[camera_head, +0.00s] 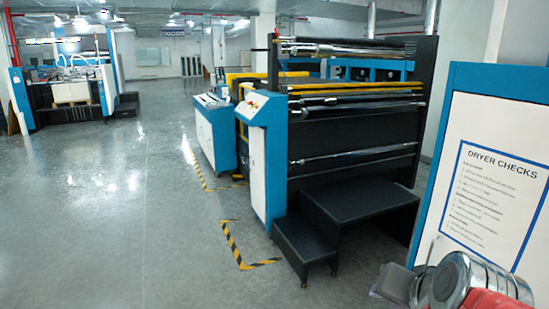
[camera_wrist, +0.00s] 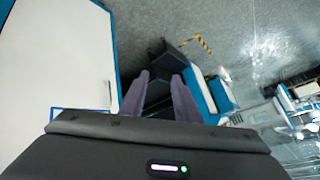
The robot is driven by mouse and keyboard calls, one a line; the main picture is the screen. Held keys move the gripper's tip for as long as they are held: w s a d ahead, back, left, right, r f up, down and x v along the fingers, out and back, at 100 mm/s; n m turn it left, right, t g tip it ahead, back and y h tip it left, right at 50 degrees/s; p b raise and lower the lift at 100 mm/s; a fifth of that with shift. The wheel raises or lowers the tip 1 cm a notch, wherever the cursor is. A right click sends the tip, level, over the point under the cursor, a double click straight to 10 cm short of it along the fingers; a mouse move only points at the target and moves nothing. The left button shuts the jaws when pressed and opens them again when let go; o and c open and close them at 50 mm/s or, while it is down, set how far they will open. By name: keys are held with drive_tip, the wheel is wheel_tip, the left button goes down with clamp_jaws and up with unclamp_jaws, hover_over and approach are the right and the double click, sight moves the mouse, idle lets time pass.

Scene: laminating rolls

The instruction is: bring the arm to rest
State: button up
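My gripper (camera_wrist: 161,76) shows in the wrist view with its two dark purplish fingers apart. The gap between them is empty, with dark machine parts and floor behind. In the head view, silver and red parts of my arm (camera_head: 470,284) show at the bottom right corner, in front of the lower part of the white board. The rest of my arm is cut off by the picture edge.
A blue-edged board headed "DRYER CHECKS" (camera_head: 495,185) stands close at the right. A laminating machine (camera_head: 345,120) with rollers and black steps (camera_head: 345,203) is beyond it. Yellow-black tape (camera_head: 238,251) marks the floor. Open floor (camera_head: 110,215) lies left; another machine (camera_head: 68,92) is behind.

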drive_tip(key=s+a+f+n+g, duration=0.2)
drive_tip(key=s+a+f+n, duration=0.2)
drive_tip(key=s, duration=0.5)
drive_tip(key=shift+s+a+f+n+g, duration=0.15)
drive_tip(key=shift+s+a+n+g, duration=0.25)
drive_tip(key=shift+a+n, duration=0.65)
